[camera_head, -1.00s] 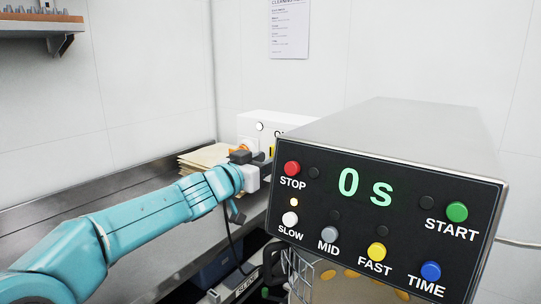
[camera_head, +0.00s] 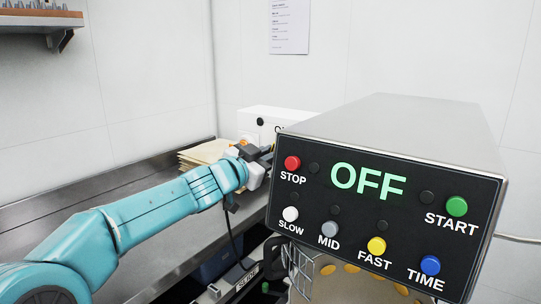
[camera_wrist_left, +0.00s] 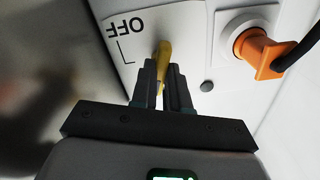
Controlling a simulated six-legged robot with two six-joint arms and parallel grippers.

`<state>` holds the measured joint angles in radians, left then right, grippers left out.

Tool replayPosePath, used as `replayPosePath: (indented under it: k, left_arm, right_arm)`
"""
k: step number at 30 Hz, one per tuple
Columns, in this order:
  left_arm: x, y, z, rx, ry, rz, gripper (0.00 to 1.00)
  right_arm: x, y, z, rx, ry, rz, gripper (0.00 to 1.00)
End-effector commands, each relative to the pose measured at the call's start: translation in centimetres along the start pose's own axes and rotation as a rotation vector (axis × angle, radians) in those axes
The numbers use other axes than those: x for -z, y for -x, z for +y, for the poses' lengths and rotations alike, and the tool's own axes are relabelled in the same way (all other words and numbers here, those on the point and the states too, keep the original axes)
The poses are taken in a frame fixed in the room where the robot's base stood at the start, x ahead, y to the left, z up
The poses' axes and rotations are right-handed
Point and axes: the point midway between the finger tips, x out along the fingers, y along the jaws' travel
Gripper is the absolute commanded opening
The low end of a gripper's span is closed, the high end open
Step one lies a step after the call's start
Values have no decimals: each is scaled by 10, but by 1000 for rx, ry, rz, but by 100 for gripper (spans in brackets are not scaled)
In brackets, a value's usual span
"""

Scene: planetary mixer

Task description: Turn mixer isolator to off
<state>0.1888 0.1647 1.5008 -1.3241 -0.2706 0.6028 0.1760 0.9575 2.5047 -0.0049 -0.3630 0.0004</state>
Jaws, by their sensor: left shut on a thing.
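The isolator is a white box (camera_head: 290,117) behind the mixer's left side. In the left wrist view its white plate (camera_wrist_left: 128,15) carries an upside-down "OFF" label and a yellow handle (camera_wrist_left: 165,52). My left gripper (camera_wrist_left: 163,72) is shut on the yellow handle, one finger on each side. In the head view my left gripper (camera_head: 266,152) is at the front of the box and hides the handle. The mixer's display (camera_head: 368,182) reads "OFF" in green, and no lamp on its panel is lit. My right gripper is not in view.
An orange plug (camera_wrist_left: 256,54) with a black cable sits in a socket beside the handle. The mixer body (camera_head: 400,125) stands close to the right of my left gripper. A stack of flat tan sheets (camera_head: 203,154) lies on the metal counter (camera_head: 110,198).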

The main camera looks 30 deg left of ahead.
Motion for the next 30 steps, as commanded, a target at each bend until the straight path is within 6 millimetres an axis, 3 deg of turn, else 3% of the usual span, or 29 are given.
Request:
replayPosePath:
  k: [10, 17, 26, 30]
  left_arm:
    - [-1, 0, 1, -1, -71, -2, 0]
    - [-1, 0, 1, -1, -406, 0, 0]
    - [-1, 0, 1, -2, -450, -1, 0]
    - [-2, 0, 2, -1, -631, 0, 0]
  right_arm:
    - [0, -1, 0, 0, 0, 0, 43]
    - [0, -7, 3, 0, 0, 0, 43]
    - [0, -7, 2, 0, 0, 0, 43]
    - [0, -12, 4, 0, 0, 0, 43]
